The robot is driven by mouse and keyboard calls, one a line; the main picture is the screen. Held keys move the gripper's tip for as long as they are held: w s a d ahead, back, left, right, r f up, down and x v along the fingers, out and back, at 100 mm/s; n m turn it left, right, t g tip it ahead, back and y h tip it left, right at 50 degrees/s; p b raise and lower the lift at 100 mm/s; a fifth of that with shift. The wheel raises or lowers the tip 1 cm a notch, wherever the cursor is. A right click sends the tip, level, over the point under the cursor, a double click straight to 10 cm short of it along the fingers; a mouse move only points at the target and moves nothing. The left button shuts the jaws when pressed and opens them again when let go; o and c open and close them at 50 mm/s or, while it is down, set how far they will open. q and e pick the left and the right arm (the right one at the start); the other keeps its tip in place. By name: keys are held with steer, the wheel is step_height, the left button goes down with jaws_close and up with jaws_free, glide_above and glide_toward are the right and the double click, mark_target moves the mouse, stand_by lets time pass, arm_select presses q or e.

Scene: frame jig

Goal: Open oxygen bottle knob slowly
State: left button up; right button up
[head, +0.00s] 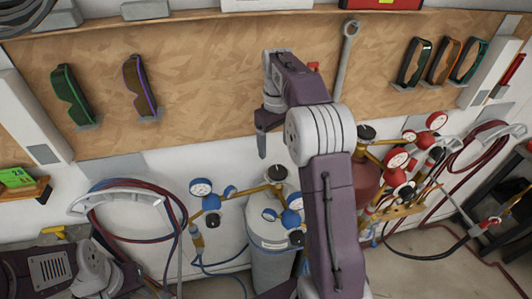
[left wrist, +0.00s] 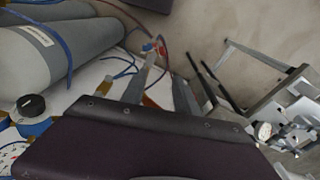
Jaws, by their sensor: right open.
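The oxygen bottle (head: 268,266) is a grey cylinder with a brass valve and blue-rimmed gauges, standing by the wall in the head view. Its black knob (head: 277,173) sits on top of the valve. My right gripper (head: 263,140) is open and empty, pointing down above and slightly left of the knob, apart from it in the picture. My right arm hides part of the bottle's right side. My left arm shows at the lower left, but its fingers do not show clearly there. In the left wrist view a dark purple body fills the bottom, and its jaw state is unclear.
A red bottle (head: 368,180) with its own black knob (head: 366,132) and red gauges (head: 397,158) stands to the right. Hoses (head: 120,184) hang on the wall at left. A wrench (head: 347,50) and goggles (head: 72,93) hang on the board. Grey cylinders (left wrist: 30,60) lie across the left wrist view's upper left.

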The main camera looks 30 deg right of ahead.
mark_target(278, 171)
steer(key=shift+s+r, duration=0.15)
steer(key=shift+s, duration=0.1)
steer(key=s, duration=0.2)
steer(key=shift+s+f, duration=0.7)
steer(key=shift+f, duration=0.45)
steer(key=f, duration=0.2)
steer(key=w+f, duration=0.1)
steer(key=f, duration=0.1)
steer(key=w+f, duration=0.1)
steer(key=f, duration=0.1)
steer(key=shift+w, duration=0.1)
steer(key=shift+f, duration=0.1)
steer(key=shift+s, duration=0.6)
steer(key=shift+w, duration=0.25)
steer(key=c, duration=1.3)
arm_select(q)
steer(key=shift+s+r, duration=0.25)
steer(key=shift+s, duration=0.35)
steer(key=shift+s+r, duration=0.25)
steer(key=shift+s, duration=0.35)
arm_select(e)
steer(key=shift+c, duration=0.4)
